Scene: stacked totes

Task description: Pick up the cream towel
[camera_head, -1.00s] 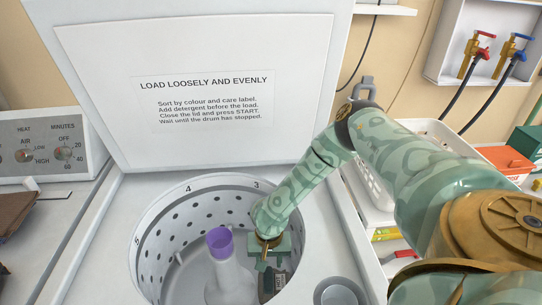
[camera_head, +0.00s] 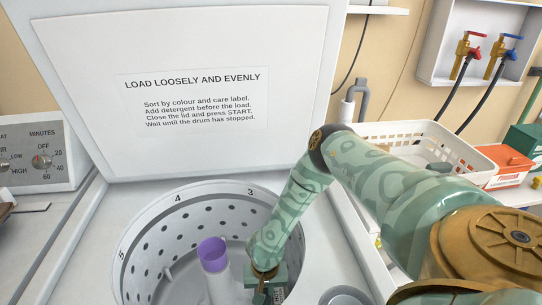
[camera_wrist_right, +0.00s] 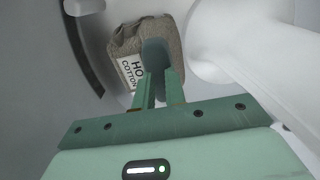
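A folded grey-brown cloth bundle (camera_wrist_right: 172,35) with a white label reading "HO" and "COTTON" lies in the drum in the right wrist view. It looks more taupe than cream in the dim light, and I see no other towel. My right gripper (camera_wrist_right: 158,72) points at it, its fingertips overlapping the bundle's middle beside the label. Whether the fingers are closed on cloth is unclear. In the head view the right gripper (camera_head: 268,291) reaches down inside the washer drum (camera_head: 150,243), right of the agitator, and hides most of what lies below. My left gripper is not in view.
The agitator with a purple cap (camera_head: 212,253) stands in the drum, close left of the gripper. The raised lid (camera_head: 230,50) stands behind. A white basket (camera_head: 400,131) is right of the washer, with an orange box (camera_head: 507,161) beyond. The drum wall closely surrounds my forearm.

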